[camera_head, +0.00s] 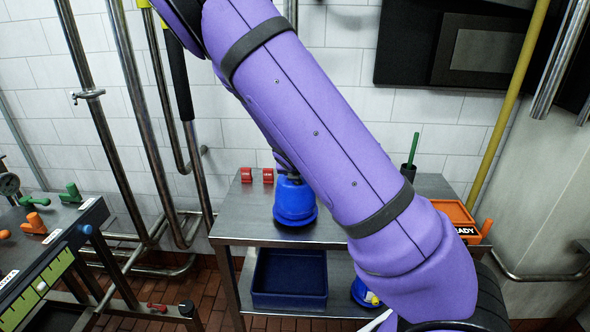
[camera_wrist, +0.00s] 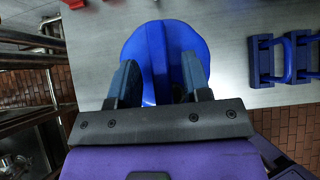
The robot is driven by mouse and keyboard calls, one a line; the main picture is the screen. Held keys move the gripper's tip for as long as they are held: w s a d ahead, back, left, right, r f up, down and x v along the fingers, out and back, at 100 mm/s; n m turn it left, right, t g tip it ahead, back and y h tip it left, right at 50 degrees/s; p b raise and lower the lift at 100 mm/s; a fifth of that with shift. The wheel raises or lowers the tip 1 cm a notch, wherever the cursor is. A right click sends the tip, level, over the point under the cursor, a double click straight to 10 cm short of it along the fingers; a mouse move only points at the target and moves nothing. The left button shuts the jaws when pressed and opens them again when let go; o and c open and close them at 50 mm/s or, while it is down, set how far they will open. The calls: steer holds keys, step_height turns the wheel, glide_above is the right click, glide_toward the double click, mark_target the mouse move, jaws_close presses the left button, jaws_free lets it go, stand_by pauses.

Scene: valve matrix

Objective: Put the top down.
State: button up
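The blue top (camera_head: 295,202) is a round, domed piece on the steel table, left of my arm in the head view. Its base appears to rest on the tabletop. In the wrist view the blue top (camera_wrist: 189,40) shows as a bright disc with a dark blue raised ridge across its middle. My gripper (camera_wrist: 160,82) is over it, with one finger on each side of the ridge. The fingers stand apart, and bright blue shows between the ridge and the right finger. In the head view my arm mostly hides the gripper.
Blue handled pieces (camera_wrist: 285,58) lie to the right in the wrist view. A dark blue bin (camera_head: 289,278) sits on the lower shelf. An orange tray (camera_head: 455,212) is at the right. Pipes (camera_head: 140,95) rise at the left.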

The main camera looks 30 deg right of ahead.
steer(key=s+a+r+m+y, duration=0.1)
steer(key=s+a+r+m, duration=0.2)
steer(key=s+r+m, duration=0.5)
steer(key=s+a+r+m+g+y, duration=0.1)
steer(key=s+a+r+m+y, duration=0.1)
steer(key=s+r+m, duration=0.7)
steer(key=s+a+r+m+g+y, duration=0.1)
steer(key=s+a+r+m, duration=0.4)
steer(key=s, duration=1.3)
step_height(320, 180, up, 4)
steer(key=m+y, duration=0.1)
steer(key=m, duration=0.6)
steer(key=shift+o, duration=0.3)
steer(key=shift+w+r, duration=0.1)
